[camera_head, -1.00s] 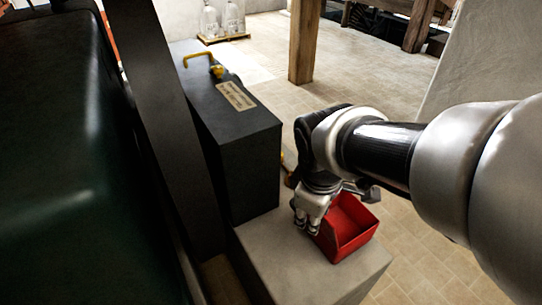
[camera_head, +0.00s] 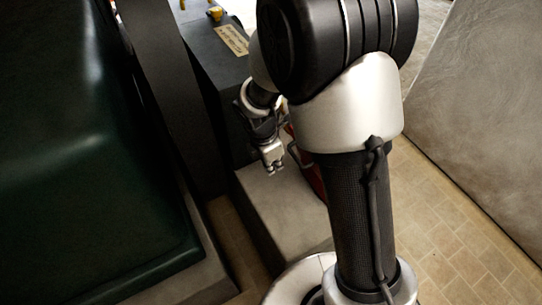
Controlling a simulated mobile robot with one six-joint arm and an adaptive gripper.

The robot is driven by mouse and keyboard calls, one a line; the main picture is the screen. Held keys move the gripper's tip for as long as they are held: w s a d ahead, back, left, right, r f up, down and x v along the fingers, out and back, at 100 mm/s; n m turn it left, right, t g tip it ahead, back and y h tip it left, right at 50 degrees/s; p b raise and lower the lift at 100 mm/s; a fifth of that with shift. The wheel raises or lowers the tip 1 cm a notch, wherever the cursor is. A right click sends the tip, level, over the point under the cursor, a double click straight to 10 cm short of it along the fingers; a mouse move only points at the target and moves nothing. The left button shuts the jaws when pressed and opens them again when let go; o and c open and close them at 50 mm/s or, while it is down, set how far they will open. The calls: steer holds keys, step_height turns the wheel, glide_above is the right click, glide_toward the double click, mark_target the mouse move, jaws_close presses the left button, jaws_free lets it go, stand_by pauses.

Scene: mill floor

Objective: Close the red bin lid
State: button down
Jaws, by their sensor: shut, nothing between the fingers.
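A red bin (camera_head: 308,172) stands on a pale stone block (camera_head: 273,217). Only a narrow strip of its left side shows, because my arm hides the rest. Whether its lid is up or down cannot be seen. My gripper (camera_head: 272,167) points down over the block, just left of the bin. Its fingers are together with nothing between them. It looks apart from the bin, though the arm covers part of the space between them.
A dark box (camera_head: 215,60) with a label plate (camera_head: 232,40) stands behind the block. A dark post and a large dark green casing (camera_head: 90,150) fill the left side. Tiled floor (camera_head: 450,200) is open at right, bounded by a pale slanted surface (camera_head: 490,120).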

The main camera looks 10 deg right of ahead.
steer(key=shift+w+d+f+b, duration=0.1)
steer(key=shift+w+d+f, duration=0.1)
steer(key=shift+d, duration=0.45)
steer(key=shift+w+d+f+b, duration=0.1)
steer(key=shift+w+d, duration=0.1)
steer(key=shift+d, duration=0.4)
steer(key=shift+w+d+f+b, duration=0.1)
steer(key=shift+w+d, duration=0.1)
steer(key=shift+d, duration=0.45)
